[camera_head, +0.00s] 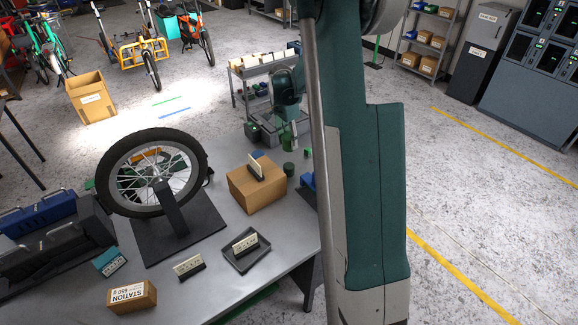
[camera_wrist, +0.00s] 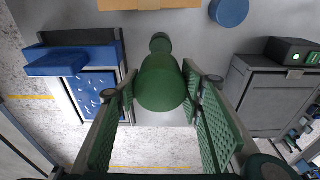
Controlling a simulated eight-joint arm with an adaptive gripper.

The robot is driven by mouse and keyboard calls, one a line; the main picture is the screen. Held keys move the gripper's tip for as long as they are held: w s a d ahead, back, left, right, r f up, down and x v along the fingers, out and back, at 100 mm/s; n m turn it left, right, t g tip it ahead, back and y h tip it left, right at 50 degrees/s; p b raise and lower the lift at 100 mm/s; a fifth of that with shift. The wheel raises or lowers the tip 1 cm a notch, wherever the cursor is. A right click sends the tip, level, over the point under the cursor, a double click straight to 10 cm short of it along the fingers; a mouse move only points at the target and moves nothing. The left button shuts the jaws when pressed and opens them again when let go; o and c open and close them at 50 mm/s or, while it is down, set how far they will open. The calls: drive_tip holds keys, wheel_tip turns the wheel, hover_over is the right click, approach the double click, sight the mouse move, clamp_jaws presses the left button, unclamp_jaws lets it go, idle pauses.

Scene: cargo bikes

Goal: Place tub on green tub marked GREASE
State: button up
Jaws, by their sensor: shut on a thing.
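My gripper (camera_wrist: 160,88) has its two green padded fingers on either side of a green bottle-shaped thing (camera_wrist: 160,84) and is shut on it. Its narrow end points away from the palm. In the head view my gripper is small and partly hidden by the arm, with a green shape (camera_head: 287,141) at it. A dark green tub (camera_head: 288,169) stands on the bench by the right side of the cardboard box. A round blue tub (camera_wrist: 230,12) is at the top of the wrist view, and a blue tub (camera_head: 258,154) shows behind the box. No GREASE marking is readable.
The cardboard box (camera_head: 256,190) stands on the grey bench (camera_head: 225,285). A wheel on a stand (camera_head: 152,172) is to its left. A black tray (camera_head: 246,253) lies in front. In the wrist view a blue bin (camera_wrist: 58,64) is left and a grey cabinet (camera_wrist: 270,98) right.

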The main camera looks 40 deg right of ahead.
drive_tip(key=shift+f, duration=0.1)
hover_over(290, 165)
drive_tip(key=shift+a+f, duration=0.15)
drive_tip(key=shift+f, duration=1.4)
drive_tip(key=shift+a+f, duration=0.1)
drive_tip(key=shift+f, duration=1.4)
drive_tip(key=shift+f, duration=1.9)
drive_tip(key=shift+f, duration=0.15)
drive_tip(key=o, duration=1.1)
drive_tip(key=shift+c, duration=0.2)
drive_tip(key=shift+r, duration=0.2)
drive_tip(key=shift+a+r, duration=0.25)
drive_tip(key=shift+r, duration=1.75)
drive_tip(key=shift+a+r, duration=0.25)
drive_tip(key=shift+r, duration=1.7)
drive_tip(key=shift+a+r, duration=0.25)
drive_tip(key=shift+r, duration=1.75)
